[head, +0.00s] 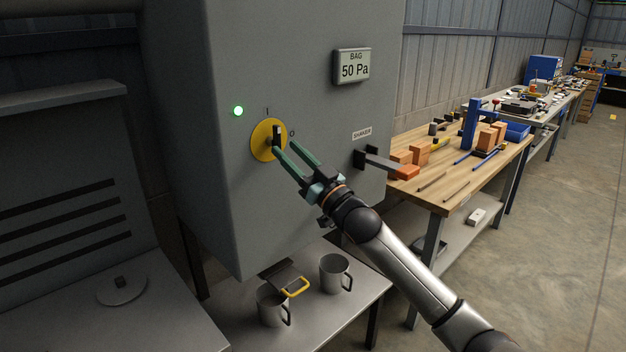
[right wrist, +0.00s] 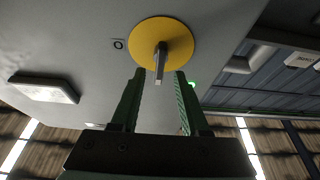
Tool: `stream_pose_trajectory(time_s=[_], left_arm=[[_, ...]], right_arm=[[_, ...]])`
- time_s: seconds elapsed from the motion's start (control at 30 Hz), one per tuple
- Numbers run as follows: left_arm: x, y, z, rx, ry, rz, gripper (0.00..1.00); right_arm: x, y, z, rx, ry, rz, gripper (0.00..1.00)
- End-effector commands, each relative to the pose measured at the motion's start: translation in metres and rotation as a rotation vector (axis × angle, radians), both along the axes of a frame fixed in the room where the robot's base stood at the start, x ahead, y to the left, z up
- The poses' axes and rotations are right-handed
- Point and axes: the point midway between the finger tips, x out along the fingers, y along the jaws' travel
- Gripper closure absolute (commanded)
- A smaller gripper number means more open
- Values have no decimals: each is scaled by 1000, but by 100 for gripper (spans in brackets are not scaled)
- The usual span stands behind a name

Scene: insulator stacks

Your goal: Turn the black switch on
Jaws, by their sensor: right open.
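The black switch (head: 277,133) stands out from a round yellow plate (head: 261,148) on the grey cabinet. Its handle looks roughly upright in the head view, with an I mark above the plate and an O mark to the right. My right gripper (head: 284,147) is open, its two green fingers reaching up to the plate from the lower right. In the right wrist view the switch handle (right wrist: 160,62) shows in the gap between the open fingertips (right wrist: 160,74); I cannot tell whether they touch it. My left gripper is not in view.
A green lamp (head: 238,111) is lit left of the plate. A display (head: 352,66) reads BAG 50 Pa. A SHAKER lever (head: 381,160) juts out at the right. Metal mugs (head: 335,273) stand on the shelf below. A wooden workbench (head: 460,185) with tools is beyond.

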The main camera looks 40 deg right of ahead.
Motion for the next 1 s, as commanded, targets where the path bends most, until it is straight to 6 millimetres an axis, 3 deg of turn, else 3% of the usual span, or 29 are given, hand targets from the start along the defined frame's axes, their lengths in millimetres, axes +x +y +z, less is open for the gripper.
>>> stream_pose_trajectory(time_s=[0.3, 0.5, 1.0], left_arm=[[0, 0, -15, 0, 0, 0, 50], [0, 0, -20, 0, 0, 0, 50], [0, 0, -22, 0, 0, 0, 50]], right_arm=[[-50, -4, -25, 0, 5, 0, 55], [-73, -6, -34, 0, 5, 0, 55], [-85, -7, -36, 0, 2, 0, 55]])
